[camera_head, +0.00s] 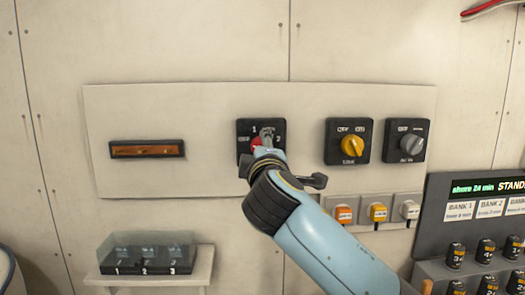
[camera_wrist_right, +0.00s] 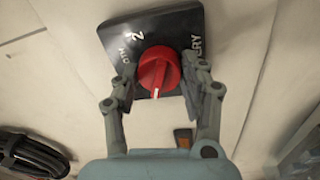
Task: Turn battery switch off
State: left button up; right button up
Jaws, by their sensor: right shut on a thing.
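The battery switch is a black square plate (camera_head: 243,130) with a red round knob (camera_head: 256,143) on the wall panel, mostly covered by my gripper in the head view. Labels "1" and "2" show on it. In the wrist view the red knob (camera_wrist_right: 158,66) sits between the fingers of my right gripper (camera_wrist_right: 160,78), which is shut on it. The knob's white mark points toward the bottom of that picture. "2" shows at the plate's upper left there. In the head view my right gripper (camera_head: 267,135) reaches the knob from below right. My left gripper is out of view.
Right of the switch are a yellow-knob switch (camera_head: 352,146) and a grey-knob switch (camera_head: 411,146). Below them are orange, yellow and white small switches (camera_head: 344,214). A orange-brown slot (camera_head: 147,149) is at left. A clear-covered box (camera_head: 147,255) sits on a shelf. A display (camera_head: 485,188) stands at right.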

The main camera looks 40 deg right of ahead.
jog(key=o, duration=1.2)
jog(key=shift+c, duration=0.2)
jog(key=v, duration=0.7)
jog(key=shift+s+a, duration=0.2)
jog(key=shift+f, duration=0.15)
